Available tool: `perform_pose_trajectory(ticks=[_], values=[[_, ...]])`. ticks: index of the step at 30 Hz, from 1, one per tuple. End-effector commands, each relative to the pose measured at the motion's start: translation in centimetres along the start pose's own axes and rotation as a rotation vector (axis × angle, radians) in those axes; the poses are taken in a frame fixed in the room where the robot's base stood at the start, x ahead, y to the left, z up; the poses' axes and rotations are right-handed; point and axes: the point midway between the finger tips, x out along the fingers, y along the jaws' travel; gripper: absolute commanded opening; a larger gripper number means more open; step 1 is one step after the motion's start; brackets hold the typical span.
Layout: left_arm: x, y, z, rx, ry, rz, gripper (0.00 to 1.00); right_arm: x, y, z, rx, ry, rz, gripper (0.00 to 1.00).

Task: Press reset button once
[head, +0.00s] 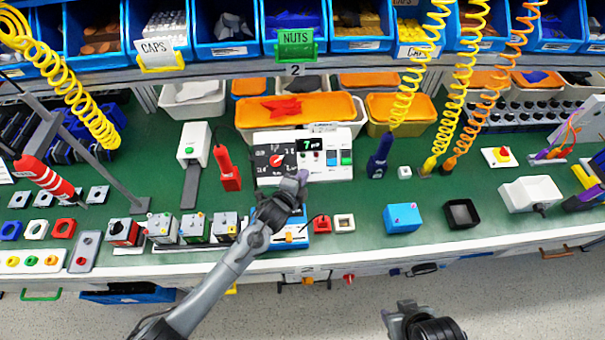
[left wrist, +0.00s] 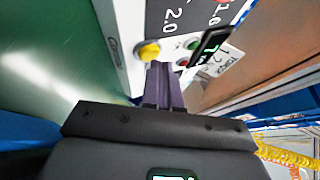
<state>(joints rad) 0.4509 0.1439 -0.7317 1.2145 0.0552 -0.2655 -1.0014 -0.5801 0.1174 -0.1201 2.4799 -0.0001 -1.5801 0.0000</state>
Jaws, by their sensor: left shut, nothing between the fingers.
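A white control panel (head: 335,172) stands on the green bench, with a rotary dial (head: 275,160) on its left, a dark display (head: 308,145) and several small buttons. My left gripper (head: 301,176) is shut and empty at the panel's lower front edge, hiding part of it. In the left wrist view the shut fingertips (left wrist: 163,68) are close to a yellow button (left wrist: 149,51); contact cannot be told. A green button (left wrist: 193,43) and a dark display frame (left wrist: 207,46) are beyond. No reset label is readable. My right gripper (head: 397,318) is low, away from the bench; its jaws are unclear.
A red tool (head: 228,170) stands left of the panel, and a blue tool (head: 380,158) stands to its right. Coiled yellow and orange hoses hang at the right. A blue box (head: 403,217) and black tray (head: 462,213) sit near the front edge. Bins line the back.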

Motion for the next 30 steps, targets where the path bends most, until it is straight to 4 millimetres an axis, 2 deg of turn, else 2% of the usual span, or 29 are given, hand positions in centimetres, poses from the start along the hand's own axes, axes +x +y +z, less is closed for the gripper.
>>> perform_pose_trajectory(ticks=[1,22,30], values=[[0.06,0.53,0.12,0.001,-0.002,0.008,0.0,0.15,-0.03,0.04,0.001,0.0,-0.001,0.43],[0.4,1.42,0.5,0.004,-0.005,0.02,0.0,0.64,0.05,0.22,-0.003,0.0,0.002,0.43],[-0.11,1.29,0.24,0.005,-0.004,0.022,0.0,-0.09,0.16,0.01,-0.006,-0.001,0.005,0.43]])
